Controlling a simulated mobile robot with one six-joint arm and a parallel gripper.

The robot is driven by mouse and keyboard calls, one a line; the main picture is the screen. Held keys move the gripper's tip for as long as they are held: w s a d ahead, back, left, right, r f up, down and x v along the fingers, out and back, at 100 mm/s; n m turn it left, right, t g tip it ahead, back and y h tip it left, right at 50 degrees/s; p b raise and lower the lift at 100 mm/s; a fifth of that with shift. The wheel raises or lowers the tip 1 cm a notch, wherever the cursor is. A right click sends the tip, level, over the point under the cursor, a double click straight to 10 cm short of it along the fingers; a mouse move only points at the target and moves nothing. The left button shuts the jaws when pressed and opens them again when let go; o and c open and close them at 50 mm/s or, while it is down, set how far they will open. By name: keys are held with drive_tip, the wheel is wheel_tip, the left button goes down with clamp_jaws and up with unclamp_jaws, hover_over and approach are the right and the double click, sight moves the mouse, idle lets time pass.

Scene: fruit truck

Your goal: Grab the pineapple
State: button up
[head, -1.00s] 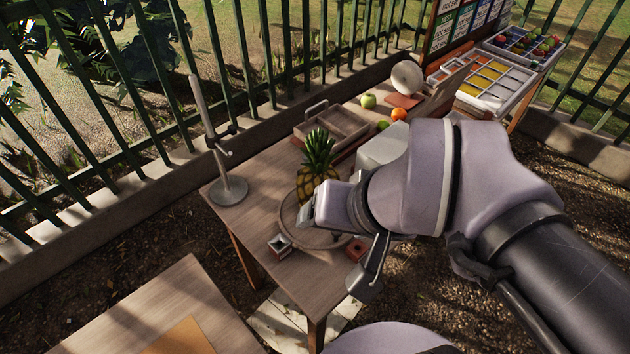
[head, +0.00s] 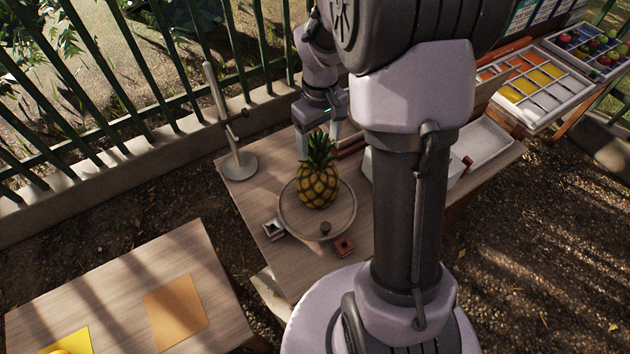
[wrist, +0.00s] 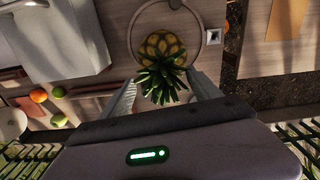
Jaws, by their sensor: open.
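The pineapple (head: 317,187) stands upright on a round wooden board (head: 342,220) on the wooden table, green crown up. My gripper (head: 320,145) is on the far side of the pineapple, behind its crown, fingers pointing down. In the wrist view, the open fingers (wrist: 160,80) sit to the left and right of the pineapple's leafy crown, with the yellow-brown body (wrist: 163,46) beyond them. Nothing is held. I cannot tell whether a finger touches the leaves.
A metal stand (head: 240,165) rises left of the board. A small metal box (head: 273,230) and a red block (head: 344,246) lie near it. An orange (wrist: 57,92) and green apples show in the wrist view. A fence runs behind.

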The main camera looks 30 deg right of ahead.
sight(318, 172)
drive_tip(key=f, duration=0.2)
drive_tip(key=f+b, duration=0.1)
drive_tip(key=f, duration=0.1)
drive_tip(key=f+b, duration=0.1)
drive_tip(key=f, duration=0.1)
drive_tip(key=shift+s+a+f, duration=0.1)
drive_tip(key=shift+s+a, duration=0.2)
drive_tip(key=shift+a, duration=0.05)
clamp_jaws()
